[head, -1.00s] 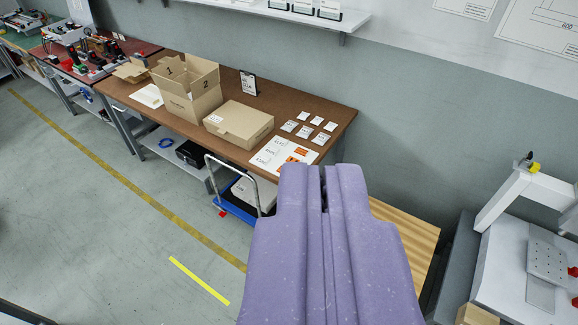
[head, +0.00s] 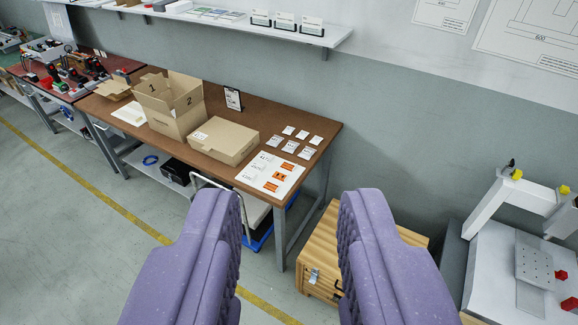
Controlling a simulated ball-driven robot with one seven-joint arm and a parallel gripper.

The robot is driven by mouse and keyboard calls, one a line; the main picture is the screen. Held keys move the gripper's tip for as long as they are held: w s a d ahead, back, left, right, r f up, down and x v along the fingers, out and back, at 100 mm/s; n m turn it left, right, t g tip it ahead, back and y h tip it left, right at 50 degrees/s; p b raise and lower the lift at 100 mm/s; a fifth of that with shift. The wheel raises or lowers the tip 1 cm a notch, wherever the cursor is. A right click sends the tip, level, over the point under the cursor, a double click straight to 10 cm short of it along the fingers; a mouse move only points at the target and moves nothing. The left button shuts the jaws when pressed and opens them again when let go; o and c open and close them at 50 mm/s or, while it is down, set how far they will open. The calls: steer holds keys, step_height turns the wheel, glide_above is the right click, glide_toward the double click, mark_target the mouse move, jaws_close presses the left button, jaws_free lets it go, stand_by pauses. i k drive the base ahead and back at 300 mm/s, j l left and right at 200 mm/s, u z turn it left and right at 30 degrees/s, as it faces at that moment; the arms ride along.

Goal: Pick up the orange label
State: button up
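Several orange labels lie on a white sheet (head: 262,186) at the right end of the brown table. One orange label (head: 287,166) is at the sheet's far edge, another (head: 279,176) is in the middle, and a third (head: 271,187) is nearest me. White labels lie beside them on the same sheet. My gripper (head: 290,210) is open and empty, its two purple fingers wide apart. It is in front of the table's right end, apart from the labels. The labels show above the gap between the fingertips.
On the brown table (head: 325,130) stand an open box (head: 180,122), a closed box (head: 224,141) and several white packets (head: 290,146). A wooden chest (head: 322,245) stands right of the table. A white machine (head: 500,250) is at the far right. Floor is clear at left.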

mark_target(287, 166)
steer(key=i+j, duration=0.2)
steer(key=i, duration=0.3)
steer(key=i+j, duration=0.15)
steer(key=i, duration=0.35)
steer(key=i+j, duration=0.2)
steer(key=i, duration=0.25)
steer(key=i+j, duration=0.15)
steer(key=i, duration=0.35)
steer(key=i+j, duration=0.2)
steer(key=i, duration=0.3)
steer(key=i+j, duration=0.2)
steer(key=i, duration=0.3)
